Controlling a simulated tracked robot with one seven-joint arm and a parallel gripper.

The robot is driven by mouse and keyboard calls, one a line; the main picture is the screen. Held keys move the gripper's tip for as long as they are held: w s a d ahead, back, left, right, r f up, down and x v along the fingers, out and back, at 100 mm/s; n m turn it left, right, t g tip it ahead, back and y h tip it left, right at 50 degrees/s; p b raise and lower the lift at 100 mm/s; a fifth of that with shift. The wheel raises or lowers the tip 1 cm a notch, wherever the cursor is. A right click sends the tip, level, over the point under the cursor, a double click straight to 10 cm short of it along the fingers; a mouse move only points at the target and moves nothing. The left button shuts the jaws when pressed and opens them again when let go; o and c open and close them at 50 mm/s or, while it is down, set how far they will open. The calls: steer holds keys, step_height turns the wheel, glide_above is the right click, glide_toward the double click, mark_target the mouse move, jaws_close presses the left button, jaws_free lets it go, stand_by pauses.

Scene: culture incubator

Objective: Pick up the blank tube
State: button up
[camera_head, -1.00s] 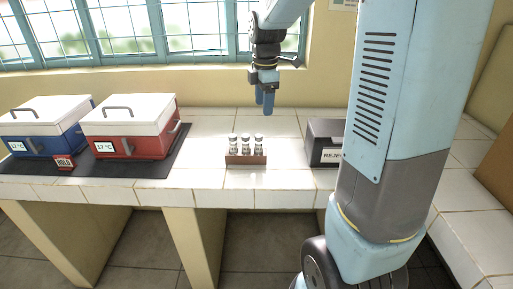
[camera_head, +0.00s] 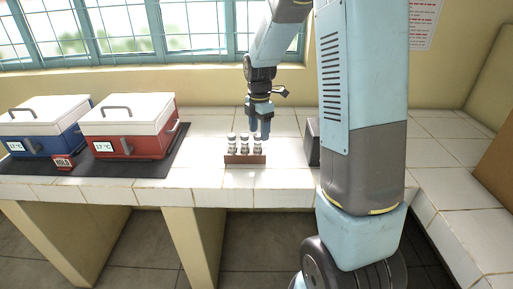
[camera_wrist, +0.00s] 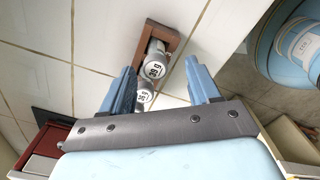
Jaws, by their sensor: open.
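A small brown rack (camera_head: 245,159) on the tiled bench holds three upright tubes with pale caps (camera_head: 231,138). I cannot tell which of them is the blank tube. In the wrist view, two caps (camera_wrist: 155,66) with dark markings, perhaps "30 g", show between or near my fingers, beside the brown rack frame (camera_wrist: 170,34). The third tube is not clear there. My gripper (camera_head: 261,136) points down over the right end of the rack, its fingers overlapping the right tube in the picture. In the wrist view my gripper (camera_wrist: 160,68) is open, its blue fingers apart with nothing clamped.
A blue box (camera_head: 40,140) and a red box (camera_head: 125,140), both with white lids and displays, stand on a dark mat at left, with a red HOLD sign (camera_head: 63,162) in front. A dark box (camera_head: 313,145) is right of the rack, mostly hidden by my arm.

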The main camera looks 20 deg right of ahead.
mark_target(258, 135)
steer(key=shift+w+a+f, duration=0.1)
steer(key=shift+w+f, duration=0.1)
steer(key=shift+f, duration=1.15)
steer(key=shift+w+a+f, duration=0.1)
steer(key=shift+w+f, duration=0.05)
steer(key=shift+f, duration=1.15)
steer(key=shift+c, duration=0.4)
steer(key=c, duration=1)
